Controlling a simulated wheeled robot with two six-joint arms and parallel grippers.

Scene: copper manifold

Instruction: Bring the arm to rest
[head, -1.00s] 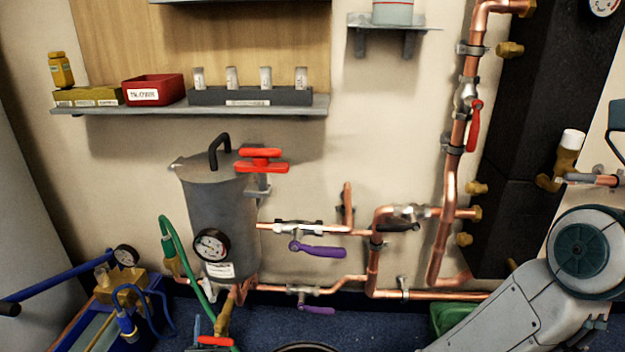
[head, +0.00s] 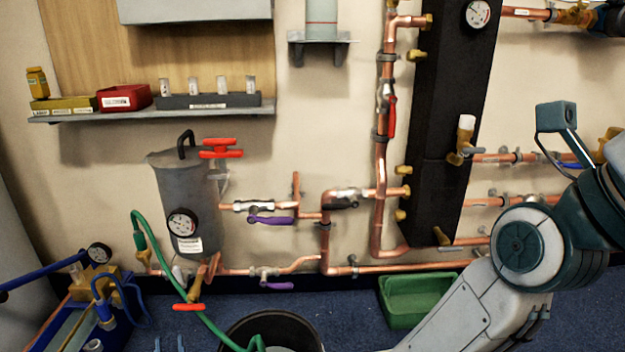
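My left gripper (head: 169,344) shows only as two blue-grey fingertips at the bottom edge of the head view, left of the black bucket. The fingertips stand apart with nothing visible between them; the rest of that gripper is below the frame. My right arm (head: 520,245) is large at the right, bent at a round grey and teal joint. Its gripper does not show. The grey filter vessel (head: 188,205) with a dial gauge and red handle stands against the wall above the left gripper.
The black bucket (head: 235,330) has a green hose hanging into it. A green crate (head: 385,300) lies on the blue floor beside my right arm. Copper pipes (head: 380,180) with valves run along the wall. A shelf (head: 100,116) holds small containers. A blue-framed cart (head: 115,335) stands at lower left.

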